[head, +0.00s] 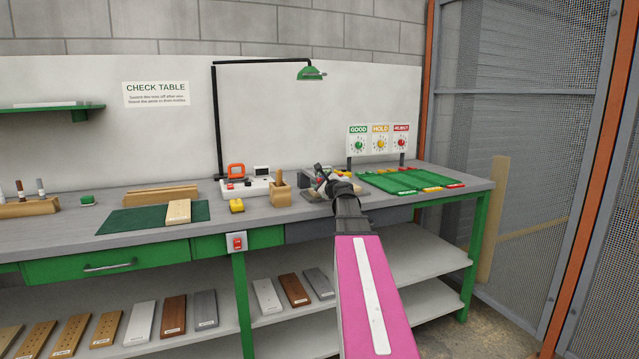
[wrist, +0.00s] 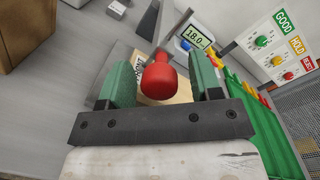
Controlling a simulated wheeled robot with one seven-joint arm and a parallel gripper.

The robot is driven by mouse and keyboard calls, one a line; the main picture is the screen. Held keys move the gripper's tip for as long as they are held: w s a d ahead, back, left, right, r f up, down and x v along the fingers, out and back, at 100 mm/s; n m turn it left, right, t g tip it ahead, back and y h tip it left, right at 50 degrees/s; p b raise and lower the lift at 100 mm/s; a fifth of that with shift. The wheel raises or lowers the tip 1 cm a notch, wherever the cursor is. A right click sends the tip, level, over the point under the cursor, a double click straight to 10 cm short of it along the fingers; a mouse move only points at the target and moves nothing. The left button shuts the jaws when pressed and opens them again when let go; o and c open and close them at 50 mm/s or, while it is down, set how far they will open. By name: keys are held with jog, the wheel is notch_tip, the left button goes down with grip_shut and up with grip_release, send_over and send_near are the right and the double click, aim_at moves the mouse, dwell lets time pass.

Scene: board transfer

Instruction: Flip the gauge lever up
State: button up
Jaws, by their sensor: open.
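The gauge lever's red knob (wrist: 158,77) shows in the wrist view, with a dark lever arm behind it. My gripper (wrist: 163,82) is open, with its two green-padded fingers on either side of the knob; I cannot tell whether either touches it. The gauge's display (wrist: 196,36) reads about 18.0. A light wooden piece with a label (wrist: 183,91) lies partly hidden behind the knob. In the head view, my gripper (head: 325,182) is over the bench at the gauge and hides most of it.
Green trays (head: 402,181) lie to the right, below the GOOD, HOLD and REJECT dials (head: 379,143). A wooden block (head: 281,192) and a white device with an orange handle (head: 240,184) stand to the left. A board (head: 179,212) rests on a green mat (head: 124,222).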

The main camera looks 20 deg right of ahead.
jog(key=shift+w+a, duration=0.1)
jog(key=shift+w, duration=0.6)
jog(key=shift+c, duration=0.3)
grip_shut()
